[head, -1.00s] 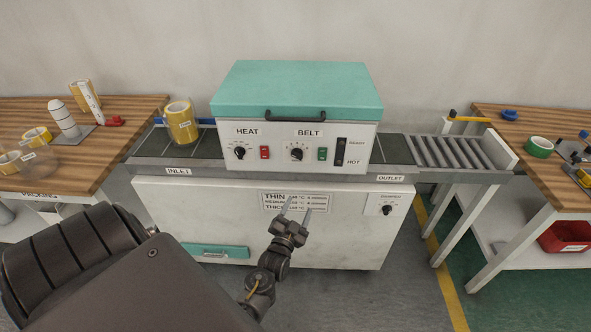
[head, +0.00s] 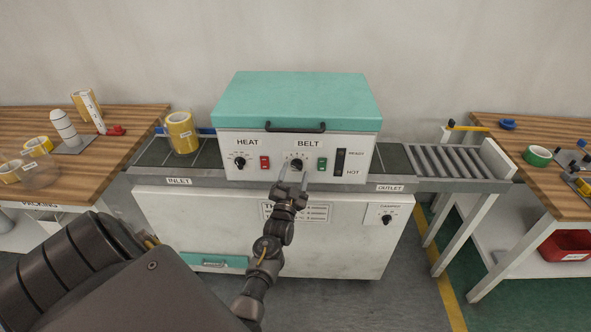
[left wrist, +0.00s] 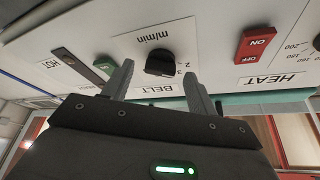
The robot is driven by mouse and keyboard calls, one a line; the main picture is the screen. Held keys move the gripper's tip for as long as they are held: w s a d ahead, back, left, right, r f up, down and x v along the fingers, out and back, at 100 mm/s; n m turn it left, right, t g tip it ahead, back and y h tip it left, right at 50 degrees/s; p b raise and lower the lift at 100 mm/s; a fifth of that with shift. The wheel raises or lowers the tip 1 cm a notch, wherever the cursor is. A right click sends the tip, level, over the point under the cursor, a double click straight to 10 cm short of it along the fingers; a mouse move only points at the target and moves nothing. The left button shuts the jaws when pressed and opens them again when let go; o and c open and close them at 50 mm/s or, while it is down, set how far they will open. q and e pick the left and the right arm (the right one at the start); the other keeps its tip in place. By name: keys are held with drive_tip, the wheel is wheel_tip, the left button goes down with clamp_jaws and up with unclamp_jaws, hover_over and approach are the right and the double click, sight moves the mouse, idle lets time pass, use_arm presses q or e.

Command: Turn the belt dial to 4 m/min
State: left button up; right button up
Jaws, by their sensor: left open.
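The belt dial (head: 297,164) is a black knob on the white front panel, under the word BELT. In the left wrist view the belt dial (left wrist: 160,62) shows with the digits 2 and 3 and "m/min" beside it; its pointer's setting is hard to read. My left gripper (head: 293,174) is open, its fingers pointing up at the panel just below and in front of the dial. In the left wrist view my left gripper (left wrist: 158,80) has a finger on either side of the dial's lower part in the picture; contact cannot be told. My right gripper is not in view.
The heat dial (head: 240,161) and a red switch (head: 265,162) lie left of the belt dial. A green switch (head: 322,164) and a black indicator strip (head: 340,162) lie right. A handle (head: 295,127) juts out above. A yellow tape roll (head: 181,132) stands on the inlet side.

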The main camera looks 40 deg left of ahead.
use_arm(q)
drive_tip(key=shift+x, duration=0.75)
drive_tip(key=c, duration=1)
